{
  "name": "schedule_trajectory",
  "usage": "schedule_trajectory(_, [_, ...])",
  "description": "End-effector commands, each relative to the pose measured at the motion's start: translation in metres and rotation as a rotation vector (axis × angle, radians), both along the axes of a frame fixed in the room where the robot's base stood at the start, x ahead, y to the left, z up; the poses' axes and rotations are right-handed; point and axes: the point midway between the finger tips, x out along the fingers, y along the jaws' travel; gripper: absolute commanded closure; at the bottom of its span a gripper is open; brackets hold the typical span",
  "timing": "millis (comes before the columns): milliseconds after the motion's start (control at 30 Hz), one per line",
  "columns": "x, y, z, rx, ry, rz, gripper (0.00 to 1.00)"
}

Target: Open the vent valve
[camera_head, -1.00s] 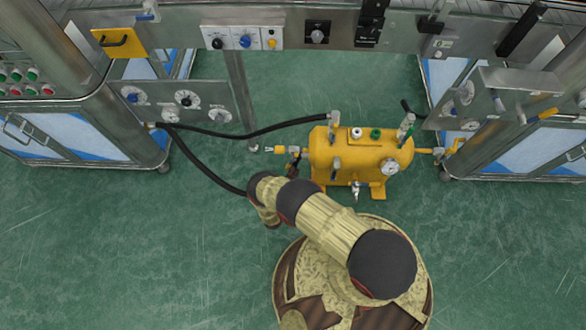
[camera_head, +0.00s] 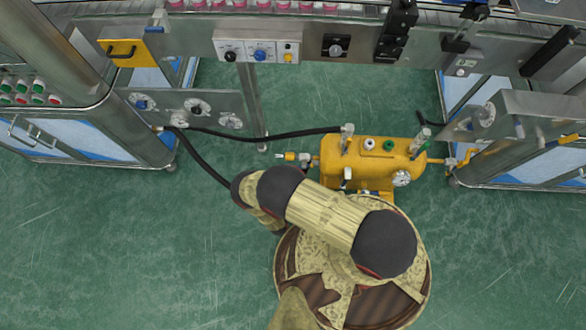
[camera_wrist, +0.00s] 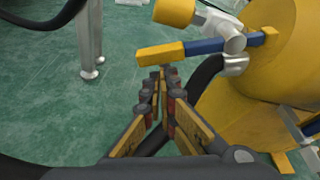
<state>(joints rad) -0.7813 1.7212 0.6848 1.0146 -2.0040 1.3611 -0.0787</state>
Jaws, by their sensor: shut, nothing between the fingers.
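The yellow tank (camera_head: 365,158) stands on the floor beyond my arm, with several fittings on top and a round gauge (camera_head: 402,178) at its right. A valve with a yellow end (camera_head: 291,156) sticks out on its left side. In the wrist view, a lever with a yellow grip (camera_wrist: 160,53) and a blue section (camera_wrist: 204,46) lies across the valve body, beside the yellow tank end. Which fitting is the vent valve is not marked. My gripper (camera_wrist: 160,80) is shut and empty, its fingertips just below the yellow grip; contact cannot be told. My arm hides it in the head view.
A black hose (camera_head: 265,137) runs from the left panel to the tank; another hose (camera_head: 200,160) bends down toward my arm. A metal leg (camera_wrist: 88,45) stands left of my gripper. Steel cabinets stand on both sides. Green floor is open at left.

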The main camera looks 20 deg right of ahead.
Motion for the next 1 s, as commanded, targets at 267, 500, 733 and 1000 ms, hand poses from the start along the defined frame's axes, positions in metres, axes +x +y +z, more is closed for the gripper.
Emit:
schedule_trajectory(267, [0.005, 0.013, 0.019, 0.094, -0.031, 0.001, 1.00])
schedule_trajectory(500, [0.007, 0.019, 0.031, 0.217, -0.072, 0.000, 1.00])
schedule_trajectory(733, [0.008, 0.022, 0.037, 0.214, -0.071, 0.001, 1.00])
schedule_trajectory(1000, [0.008, 0.022, 0.039, 0.212, -0.071, 0.001, 1.00])
